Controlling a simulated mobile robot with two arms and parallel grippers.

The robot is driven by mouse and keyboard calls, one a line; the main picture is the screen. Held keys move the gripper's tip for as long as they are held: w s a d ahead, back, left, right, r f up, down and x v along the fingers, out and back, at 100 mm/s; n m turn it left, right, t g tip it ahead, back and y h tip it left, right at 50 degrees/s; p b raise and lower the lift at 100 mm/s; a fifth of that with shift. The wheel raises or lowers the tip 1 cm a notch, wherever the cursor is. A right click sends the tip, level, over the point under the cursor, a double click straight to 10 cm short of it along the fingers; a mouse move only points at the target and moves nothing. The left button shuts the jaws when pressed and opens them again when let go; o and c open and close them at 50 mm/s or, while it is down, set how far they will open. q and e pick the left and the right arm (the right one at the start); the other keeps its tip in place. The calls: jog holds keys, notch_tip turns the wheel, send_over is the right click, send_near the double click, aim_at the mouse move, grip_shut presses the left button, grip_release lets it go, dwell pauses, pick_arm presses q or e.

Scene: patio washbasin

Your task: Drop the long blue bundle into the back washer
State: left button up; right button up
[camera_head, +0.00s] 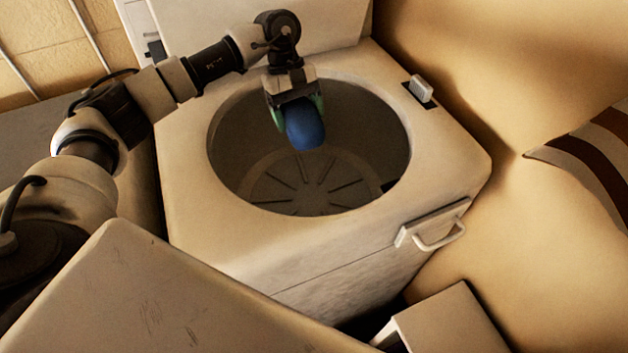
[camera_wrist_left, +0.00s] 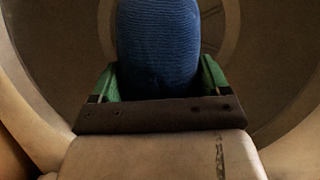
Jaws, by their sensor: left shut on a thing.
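The long blue bundle (camera_head: 304,128) is a rounded, ribbed blue roll. My left gripper (camera_head: 297,114), with green fingers, is shut on it and holds it over the open round mouth of the washer (camera_head: 330,246). In the left wrist view the bundle (camera_wrist_left: 160,45) stands between the green fingers, with the drum wall behind it. The drum floor (camera_head: 305,185) shows radial ribs and looks empty where I can see it. The upper part of the bundle is hidden by the gripper. My right gripper is not in view.
The washer's raised lid (camera_head: 262,22) stands behind the opening. A handle (camera_head: 438,233) sticks out on its front, and a small light block (camera_head: 421,88) sits on its top right. A pale surface (camera_head: 150,300) lies in front at lower left, and a tan wall rises at right.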

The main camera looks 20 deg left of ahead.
pick_arm(q)
jog(key=shift+f, duration=1.25)
jog(key=o, duration=1.1)
jog(key=shift+o, duration=0.2)
jog(key=b+v, duration=0.2)
jog(key=v, duration=0.4)
jog(key=shift+w+r, duration=0.1)
jog(key=shift+w+a+r, duration=0.1)
jog(key=shift+a+r, duration=0.15)
jog(key=shift+r, duration=0.4)
